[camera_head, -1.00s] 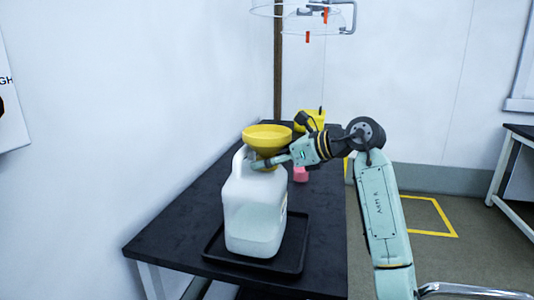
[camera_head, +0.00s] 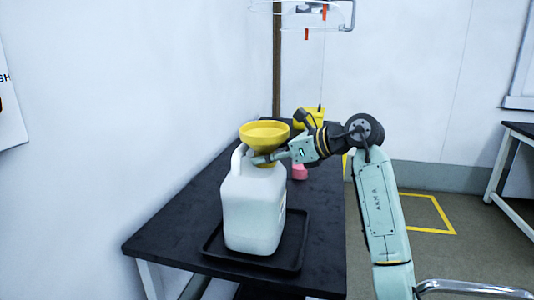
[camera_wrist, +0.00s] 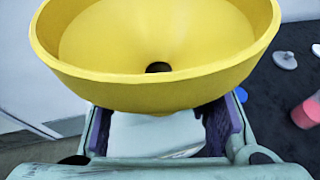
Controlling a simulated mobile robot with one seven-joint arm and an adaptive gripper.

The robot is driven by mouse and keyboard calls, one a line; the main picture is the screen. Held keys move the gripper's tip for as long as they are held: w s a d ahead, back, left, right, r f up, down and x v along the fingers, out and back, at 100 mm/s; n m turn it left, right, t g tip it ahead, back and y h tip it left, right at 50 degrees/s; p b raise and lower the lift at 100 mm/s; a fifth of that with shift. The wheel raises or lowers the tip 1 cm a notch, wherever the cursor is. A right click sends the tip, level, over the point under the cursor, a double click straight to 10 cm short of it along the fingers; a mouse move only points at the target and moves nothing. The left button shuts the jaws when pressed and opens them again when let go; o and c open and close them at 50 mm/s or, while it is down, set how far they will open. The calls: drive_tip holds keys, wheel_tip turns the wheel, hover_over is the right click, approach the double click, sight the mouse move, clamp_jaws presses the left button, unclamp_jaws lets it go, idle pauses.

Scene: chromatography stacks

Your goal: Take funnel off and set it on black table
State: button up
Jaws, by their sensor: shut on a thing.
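The yellow funnel (camera_head: 265,134) is upright above the mouth of a white jug (camera_head: 253,208). My gripper (camera_head: 262,159) comes in from the right and is shut on the funnel below its bowl. The jug's mouth and the funnel's lower tip are hidden, so I cannot tell whether the tip is still inside. In the wrist view the funnel's bowl (camera_wrist: 155,85) fills the upper middle, between and beyond my fingers. The jug stands in a black tray (camera_head: 215,246) on the black table (camera_head: 180,225).
A yellow container (camera_head: 312,117) and a pink object (camera_head: 299,173) stand farther back on the table. The table left of the jug is clear, beside the wall.

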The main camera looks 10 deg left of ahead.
sight(268, 141)
drive_tip(key=shift+r, duration=0.15)
wheel_tip(268, 141, up, 4)
drive_tip(key=shift+f+b, duration=0.25)
drive_tip(key=shift+b, duration=0.15)
drive_tip(key=s+d+r, duration=0.4)
drive_tip(key=s+d, duration=0.7)
drive_tip(key=shift+s+r+b, duration=0.15)
drive_tip(key=shift+s+b, duration=0.05)
drive_tip(key=shift+b, duration=0.25)
drive_tip(key=shift+d, duration=0.1)
